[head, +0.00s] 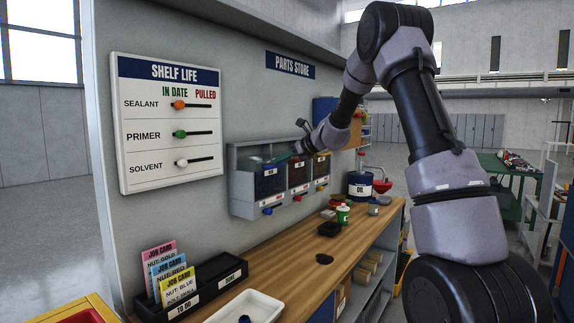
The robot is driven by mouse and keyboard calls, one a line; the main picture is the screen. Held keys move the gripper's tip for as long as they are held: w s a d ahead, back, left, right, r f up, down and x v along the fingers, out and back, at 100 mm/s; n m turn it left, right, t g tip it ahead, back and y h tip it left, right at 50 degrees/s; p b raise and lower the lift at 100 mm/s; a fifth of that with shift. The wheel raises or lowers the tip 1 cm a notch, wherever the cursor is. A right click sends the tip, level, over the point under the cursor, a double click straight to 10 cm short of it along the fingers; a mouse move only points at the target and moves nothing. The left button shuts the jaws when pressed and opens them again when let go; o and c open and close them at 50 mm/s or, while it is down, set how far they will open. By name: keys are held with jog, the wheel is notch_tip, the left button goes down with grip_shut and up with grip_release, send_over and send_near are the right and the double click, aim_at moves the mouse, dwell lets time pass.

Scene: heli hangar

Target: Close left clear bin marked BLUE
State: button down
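A grey wall rack (240,193) on the wall above the bench holds three clear-fronted bins side by side. The left bin (268,184) shows dark blue behind its front, with a small white label too small to read and a blue piece below it. I cannot tell clearly how far its front is tilted out. The middle bin (298,176) looks dark red and the right bin (321,168) dark yellow-brown. My gripper (288,157) is at the top of the rack, above the left and middle bins. Its fingers are too small to tell open or shut, or whether they touch a bin.
A shelf life board (168,125) hangs left of the rack. The bench middle is mostly clear.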

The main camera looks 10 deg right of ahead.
jog(key=shift+w+a+r, duration=0.2)
jog(key=shift+w+a, duration=0.25)
jog(key=shift+a, duration=0.05)
jog(key=shift+w+a+r, duration=0.15)
jog(key=shift+w+a, duration=0.3)
